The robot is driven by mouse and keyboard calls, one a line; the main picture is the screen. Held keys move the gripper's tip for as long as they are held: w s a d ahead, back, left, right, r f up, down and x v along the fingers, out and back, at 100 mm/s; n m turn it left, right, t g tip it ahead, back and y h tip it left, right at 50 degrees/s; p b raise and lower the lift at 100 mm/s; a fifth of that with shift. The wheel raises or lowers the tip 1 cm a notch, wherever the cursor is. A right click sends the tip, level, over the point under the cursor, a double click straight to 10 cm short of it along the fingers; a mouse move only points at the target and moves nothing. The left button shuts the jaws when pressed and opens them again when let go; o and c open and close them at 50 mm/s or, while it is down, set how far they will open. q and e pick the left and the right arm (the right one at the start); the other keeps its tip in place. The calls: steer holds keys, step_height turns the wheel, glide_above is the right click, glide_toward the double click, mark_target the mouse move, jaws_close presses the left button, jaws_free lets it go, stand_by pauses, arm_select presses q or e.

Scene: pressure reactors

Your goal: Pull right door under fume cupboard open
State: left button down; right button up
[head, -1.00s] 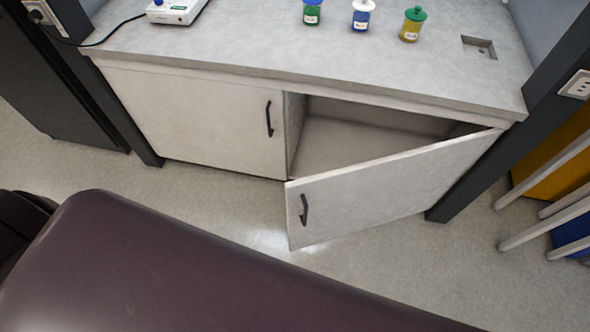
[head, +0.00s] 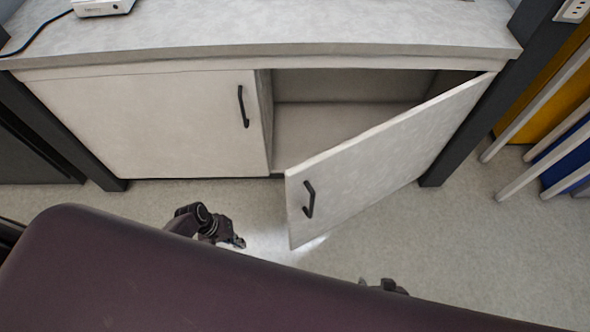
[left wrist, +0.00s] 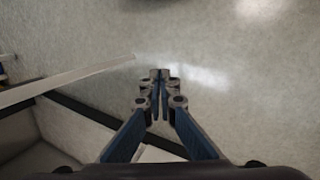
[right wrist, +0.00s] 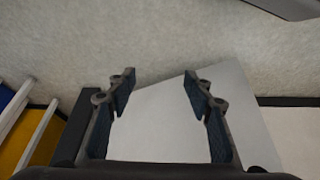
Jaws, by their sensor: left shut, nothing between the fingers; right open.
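The right door (head: 385,155) under the fume cupboard is a pale grey panel. It stands partly open, swung outward on its right side, with a dark bar handle (head: 308,198) near its free left edge. My left gripper (head: 238,241) is shut and empty, left of the door's free edge and apart from the handle. In the left wrist view its fingertips (left wrist: 160,75) are together over the floor. My right gripper is open and empty; its fingers (right wrist: 160,75) show in the right wrist view, with a pale panel beyond them. In the head view the right gripper is mostly hidden behind my body.
The left door (head: 150,125) is closed. The cupboard interior (head: 340,115) behind the open door looks empty. The worktop (head: 300,28) is above. A dark post (head: 460,130) and pale bars (head: 535,90) stand at the right. Floor (head: 420,240) in front of the door is clear.

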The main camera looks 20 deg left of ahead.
arm_select(q)
steer(key=w+d+r+t+h+b, duration=0.1)
steer(key=w+d+r+h+b, duration=0.1)
steer(key=w+r+h+b, duration=0.5)
steer(key=w+d+r+t+b, duration=0.15)
steer(key=w+r+b, duration=0.35)
steer(key=w, duration=0.6)
arm_select(e)
steer(key=w+a+r+t+p, duration=0.1)
steer(key=w+a+r+t, duration=0.15)
steer(key=w+r, duration=0.55)
arm_select(q)
step_height(320, 180, up, 23)
steer(key=m+g+h+b, duration=0.4)
steer(key=m+h+b, duration=0.2)
steer(key=h+b, duration=0.15)
steer(key=s+d, duration=0.3)
steer(key=d, duration=0.9)
steer(key=shift+d+b, duration=0.3)
arm_select(e)
steer(key=w+r+t+y, duration=0.1)
steer(key=w+r+t, duration=0.3)
steer(key=r, duration=0.6)
steer(key=shift+a+r, duration=0.3)
steer(key=shift+r, duration=0.1)
arm_select(q)
steer(key=shift+t+y, duration=0.25)
steer(key=shift+d, duration=0.1)
